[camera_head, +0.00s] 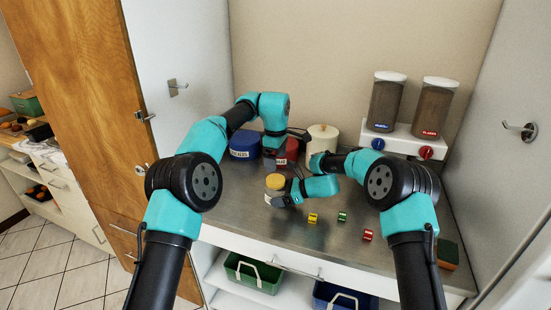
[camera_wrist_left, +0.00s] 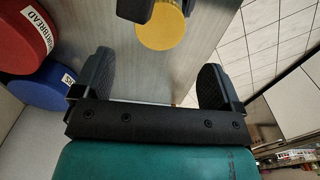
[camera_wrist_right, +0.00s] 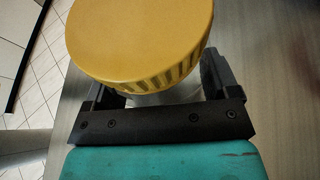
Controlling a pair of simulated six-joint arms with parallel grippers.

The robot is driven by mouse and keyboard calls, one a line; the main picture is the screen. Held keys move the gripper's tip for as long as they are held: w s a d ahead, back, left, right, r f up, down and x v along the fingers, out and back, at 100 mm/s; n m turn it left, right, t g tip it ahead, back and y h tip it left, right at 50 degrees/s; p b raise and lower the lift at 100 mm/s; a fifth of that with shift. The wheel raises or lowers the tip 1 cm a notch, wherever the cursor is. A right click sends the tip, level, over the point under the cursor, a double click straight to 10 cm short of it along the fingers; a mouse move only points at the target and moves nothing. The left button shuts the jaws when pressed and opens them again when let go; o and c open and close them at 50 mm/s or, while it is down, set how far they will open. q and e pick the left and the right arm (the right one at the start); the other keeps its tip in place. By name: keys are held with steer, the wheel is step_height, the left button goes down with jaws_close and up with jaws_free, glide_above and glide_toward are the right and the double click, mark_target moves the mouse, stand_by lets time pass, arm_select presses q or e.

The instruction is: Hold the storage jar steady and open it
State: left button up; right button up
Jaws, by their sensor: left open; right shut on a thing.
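The storage jar has a yellow lid (camera_head: 276,181) and a pale, clear-looking body, and stands upright on the metal counter. My right gripper (camera_head: 284,197) is shut around the jar's body below the lid. In the right wrist view the ribbed yellow lid (camera_wrist_right: 140,42) fills the upper middle and the jar body (camera_wrist_right: 168,95) shows between the fingers; the lid hides part of the grip. My left gripper (camera_head: 287,146) is open and empty, above and behind the jar. In the left wrist view the lid (camera_wrist_left: 162,28) lies ahead of the open fingers (camera_wrist_left: 157,75), apart from them.
A blue canister (camera_head: 244,146), a red canister (camera_head: 291,150) and a cream canister (camera_head: 323,135) stand behind the jar. Yellow (camera_head: 313,218), green (camera_head: 342,216) and red (camera_head: 368,235) small blocks lie in front right. Two dispensers (camera_head: 387,102) stand at the back right.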

mark_target(276, 179)
arm_select(q)
steer(key=shift+f, duration=4)
steer(key=c, duration=0.9)
steer(key=n, duration=0.5)
steer(key=shift+c, duration=0.2)
steer(key=n, duration=0.5)
steer(key=o, duration=1)
